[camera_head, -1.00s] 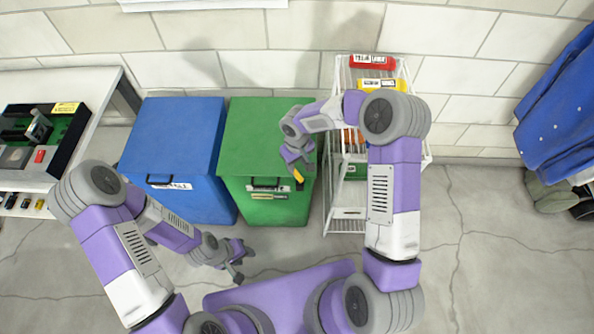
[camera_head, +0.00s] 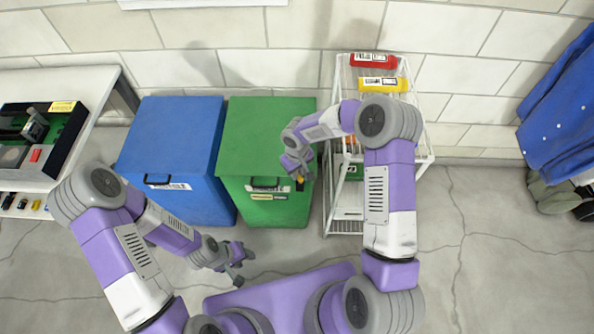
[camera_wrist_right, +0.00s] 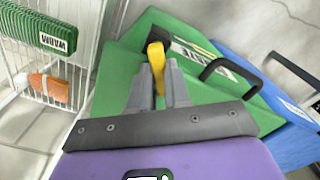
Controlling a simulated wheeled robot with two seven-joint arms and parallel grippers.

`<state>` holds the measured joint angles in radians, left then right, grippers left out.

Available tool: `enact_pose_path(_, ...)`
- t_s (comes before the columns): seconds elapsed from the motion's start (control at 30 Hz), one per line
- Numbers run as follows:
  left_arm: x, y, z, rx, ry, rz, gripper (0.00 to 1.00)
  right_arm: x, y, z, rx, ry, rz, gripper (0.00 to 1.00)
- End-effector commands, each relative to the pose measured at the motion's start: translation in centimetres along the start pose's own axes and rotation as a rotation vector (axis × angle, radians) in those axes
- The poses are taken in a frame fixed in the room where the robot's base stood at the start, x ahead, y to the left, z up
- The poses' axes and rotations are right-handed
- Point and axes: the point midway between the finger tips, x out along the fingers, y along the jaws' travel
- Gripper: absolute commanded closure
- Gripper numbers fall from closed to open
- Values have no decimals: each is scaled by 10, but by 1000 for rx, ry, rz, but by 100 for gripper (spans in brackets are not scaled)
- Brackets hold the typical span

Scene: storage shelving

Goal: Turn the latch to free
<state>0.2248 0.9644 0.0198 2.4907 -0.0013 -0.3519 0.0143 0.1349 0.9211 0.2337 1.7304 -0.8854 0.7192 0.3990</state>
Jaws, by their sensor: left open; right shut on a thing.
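A yellow latch (camera_wrist_right: 156,52) with a black mount sits at the corner of the green box (camera_wrist_right: 125,75) in the right wrist view. My right gripper (camera_wrist_right: 158,78) is shut on the latch, with a grey finger on each side of it. In the head view the green box (camera_head: 262,130) stands in the middle, and my right gripper (camera_head: 301,176) is at its front right edge. Only a small yellow bit of the latch (camera_head: 300,182) shows there. My left gripper (camera_head: 240,266) is open and empty, low in front of the boxes.
A blue box (camera_head: 172,145) stands left of the green box. A white wire rack (camera_head: 331,205) with several coloured items stands close on the right. A workbench (camera_head: 100,85) is at the far left. Blue clothing (camera_head: 560,105) hangs at the right.

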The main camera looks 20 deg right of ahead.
Motion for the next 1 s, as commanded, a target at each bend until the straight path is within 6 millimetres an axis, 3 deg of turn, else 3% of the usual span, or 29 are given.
enact_pose_path(0.47,-2,1,0,0,0,0,57,-1,-2,0,-83,-1,1,100)
enact_pose_path(1.0,-13,5,0,0,0,0,57,-1,-10,3,-544,-2,0,100)
